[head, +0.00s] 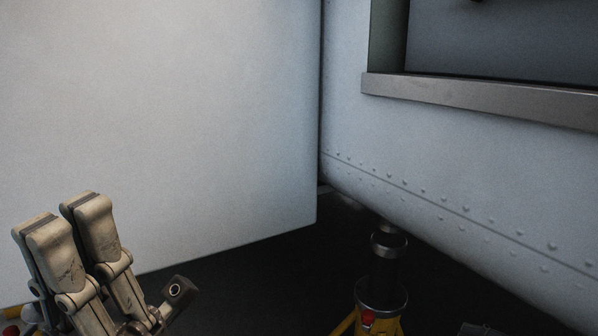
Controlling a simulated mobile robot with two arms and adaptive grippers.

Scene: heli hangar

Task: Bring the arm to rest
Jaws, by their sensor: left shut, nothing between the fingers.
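My left gripper (68,222) shows at the lower left of the head view, its worn beige fingers pointing up. The fingers are close together and shut, with nothing held between them. It stands in front of a large plain white panel (160,110) and looks apart from it, though the gap is hard to judge. My right gripper is not in the view.
A riveted white helicopter body (450,180) fills the right side, with a grey-framed opening (480,100) at the upper right. A yellow and black jack stand (380,290) is under it. The dark floor (270,280) between is clear.

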